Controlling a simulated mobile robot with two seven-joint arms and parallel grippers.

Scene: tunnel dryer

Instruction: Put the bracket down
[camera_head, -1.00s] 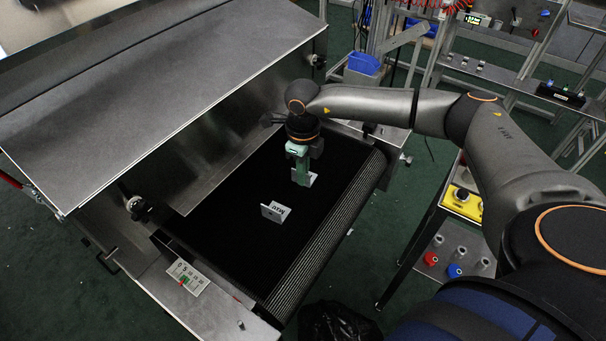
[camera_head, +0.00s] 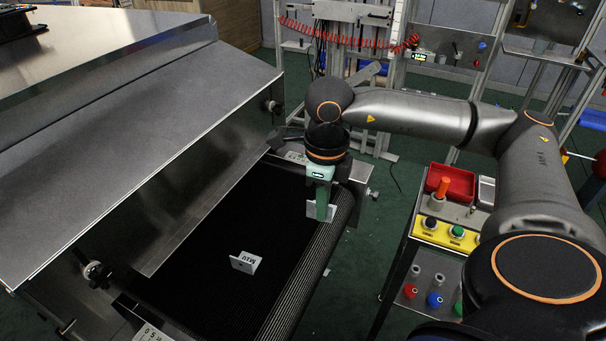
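My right gripper (camera_head: 321,207) has green fingers and points down over the belt's right side. It is shut on a small white bracket (camera_head: 312,211), partly hidden by the fingers. I cannot tell whether this bracket touches the belt. A second white bracket (camera_head: 246,262) with dark lettering stands on the black dryer belt (camera_head: 215,275), to the left of and nearer than the gripper, apart from it. My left gripper is not in view.
The metal dryer hood (camera_head: 140,130) covers the left, beside the belt. A ridged strip (camera_head: 300,285) runs along the belt's right edge. To the right stands a control stand with a yellow button box (camera_head: 443,233) and a red bin (camera_head: 452,182). Bare belt lies between the brackets.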

